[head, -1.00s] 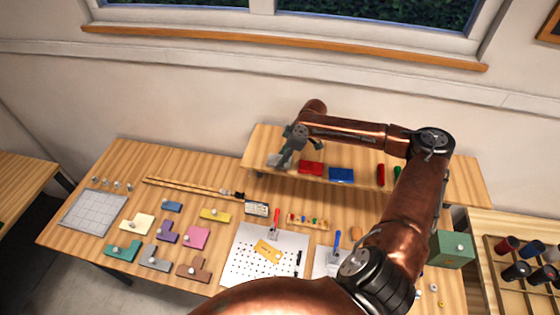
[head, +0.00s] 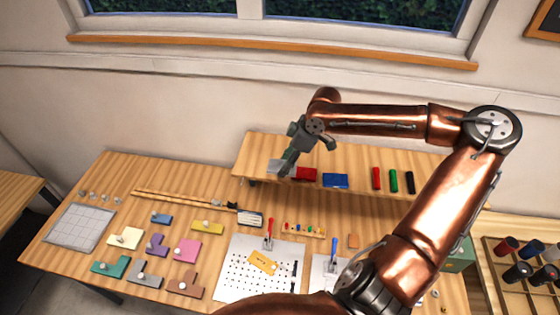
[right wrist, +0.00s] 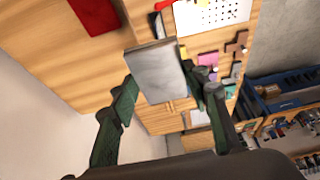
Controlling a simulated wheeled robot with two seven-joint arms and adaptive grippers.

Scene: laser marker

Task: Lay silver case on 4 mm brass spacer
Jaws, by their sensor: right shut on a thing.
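The silver case (head: 277,168) is a flat grey block at the left end of the raised shelf, left of the red case. In the right wrist view the case (right wrist: 160,72) sits between both fingers, touched on its two sides. My right gripper (head: 288,166) is shut on it, pointing down; it also shows in the right wrist view (right wrist: 161,82). Whether the case still touches the shelf I cannot tell. My left gripper is out of view. I cannot make out which small thing is the 4 mm brass spacer.
The raised shelf (head: 262,145) also bears a red case (head: 307,174), a blue case (head: 335,181) and upright-looking red, green and black pieces. On the table are a grid plate (head: 80,227), coloured blocks, a perforated white plate (head: 235,275) and brass-coloured rods (head: 170,198).

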